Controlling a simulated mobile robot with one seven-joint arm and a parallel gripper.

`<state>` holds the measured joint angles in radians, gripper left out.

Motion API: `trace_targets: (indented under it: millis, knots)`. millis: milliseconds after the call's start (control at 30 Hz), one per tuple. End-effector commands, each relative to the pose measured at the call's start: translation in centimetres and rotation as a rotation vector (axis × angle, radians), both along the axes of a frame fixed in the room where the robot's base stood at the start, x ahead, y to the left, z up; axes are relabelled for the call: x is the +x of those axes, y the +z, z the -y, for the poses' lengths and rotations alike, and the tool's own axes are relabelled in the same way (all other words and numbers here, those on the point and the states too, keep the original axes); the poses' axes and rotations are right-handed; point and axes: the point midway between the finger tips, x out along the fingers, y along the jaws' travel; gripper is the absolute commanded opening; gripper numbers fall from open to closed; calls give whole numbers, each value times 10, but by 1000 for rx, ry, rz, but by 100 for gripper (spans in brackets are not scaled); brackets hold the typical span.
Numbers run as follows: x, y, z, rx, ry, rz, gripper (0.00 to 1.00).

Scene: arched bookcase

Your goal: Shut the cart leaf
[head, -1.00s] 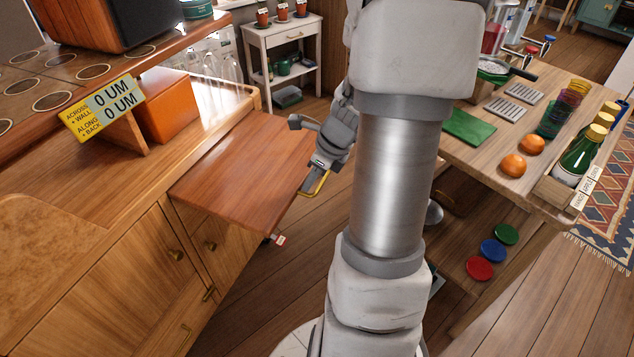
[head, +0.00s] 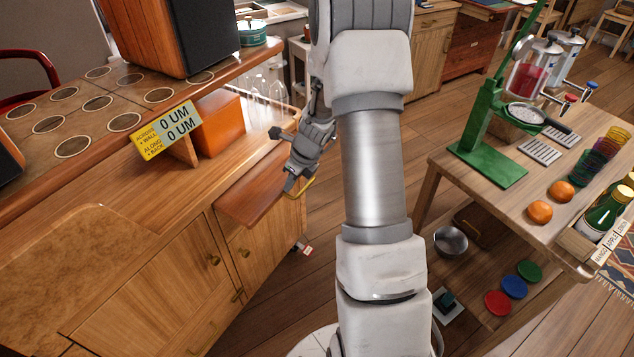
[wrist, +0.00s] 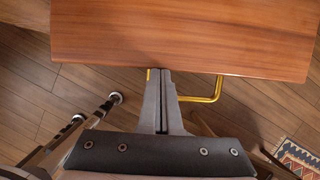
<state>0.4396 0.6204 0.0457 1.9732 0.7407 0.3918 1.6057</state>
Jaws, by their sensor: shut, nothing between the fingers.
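The reddish-brown cart leaf (head: 258,190) lies flat at the near right end of the wooden cart (head: 150,262), and only a short stretch sticks out. In the wrist view the leaf (wrist: 180,40) fills the top, and its straight edge runs across above the fingers. A yellow bar handle (wrist: 205,98) hangs at that edge, just right of the fingertips. My gripper (wrist: 160,74) is shut and empty, with its tips at the leaf's edge; whether they touch it I cannot tell. In the head view my gripper (head: 289,187) is at the leaf's outer edge.
A table (head: 450,170) at right holds a green press (head: 490,150), oranges, cups and bottles. A steel bowl (head: 450,241) and coloured discs (head: 514,287) are below it. A yellow sign (head: 167,130) and an orange box (head: 220,125) stand on the cart. Floor is open between them.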

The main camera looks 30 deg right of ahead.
Motion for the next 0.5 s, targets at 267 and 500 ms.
trace_targets:
  millis: [267, 500]
  knots:
    - [51, 3, -27, 1, 4, -2, 0]
    - [68, 0, -35, 0, 2, 0, 0]
